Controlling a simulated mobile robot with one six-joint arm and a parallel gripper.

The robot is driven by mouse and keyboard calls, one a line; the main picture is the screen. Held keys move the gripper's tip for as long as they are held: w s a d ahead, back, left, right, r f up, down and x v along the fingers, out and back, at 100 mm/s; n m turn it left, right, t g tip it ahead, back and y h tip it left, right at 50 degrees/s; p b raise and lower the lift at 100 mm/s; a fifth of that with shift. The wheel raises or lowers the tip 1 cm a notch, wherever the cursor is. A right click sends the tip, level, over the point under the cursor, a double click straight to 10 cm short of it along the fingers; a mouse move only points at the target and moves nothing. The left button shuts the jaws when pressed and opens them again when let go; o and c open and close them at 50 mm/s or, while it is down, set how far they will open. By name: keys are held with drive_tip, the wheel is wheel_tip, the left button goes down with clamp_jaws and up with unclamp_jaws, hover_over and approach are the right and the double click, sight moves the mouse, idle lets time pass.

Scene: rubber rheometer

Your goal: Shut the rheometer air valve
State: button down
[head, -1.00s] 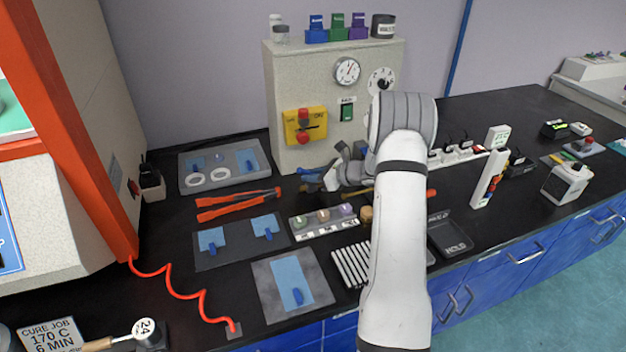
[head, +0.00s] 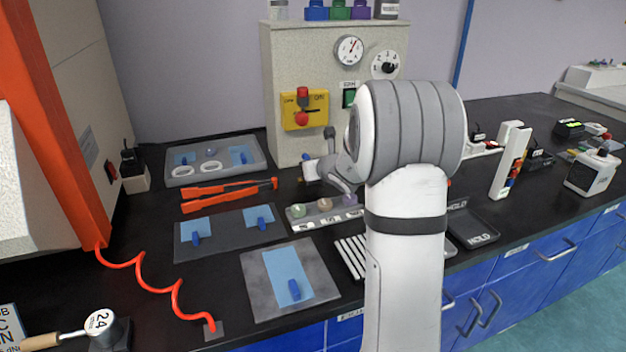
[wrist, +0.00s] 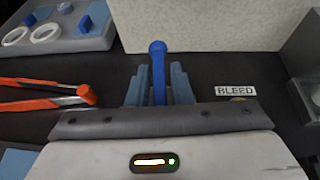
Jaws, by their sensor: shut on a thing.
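A blue lever handle with a rounded end (wrist: 158,58) stands out between the fingers in the wrist view, in front of the pale cabinet's base. I take it for the air valve's handle; no label on it is readable. My gripper (wrist: 158,82) has one finger on each side of the handle and is shut on it. In the head view my gripper (head: 309,170) is low at the foot of the cabinet, mostly hidden by my wrist and arm. The valve body and pipe are hidden, so I cannot tell the valve's position.
The pale cabinet (head: 290,80) carries a yellow ON/OFF panel (head: 318,108) and a gauge (head: 349,50). Orange-handled tongs (head: 228,190) and a grey tray (head: 177,178) lie to the left. A BLEED label (wrist: 235,90) is right of the fingers. Sample pots (head: 324,204) stand in front.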

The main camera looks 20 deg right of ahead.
drive_tip(key=shift+m+h+b, duration=0.5)
drive_tip(key=shift+h+b, duration=0.1)
drive_tip(key=shift+b, duration=0.7)
drive_tip(key=c, duration=1.5)
unclamp_jaws()
drive_tip(key=p+v, duration=0.1)
drive_tip(key=v, duration=0.7)
drive_tip(key=shift+a, duration=0.1)
drive_tip(key=shift+w, duration=0.1)
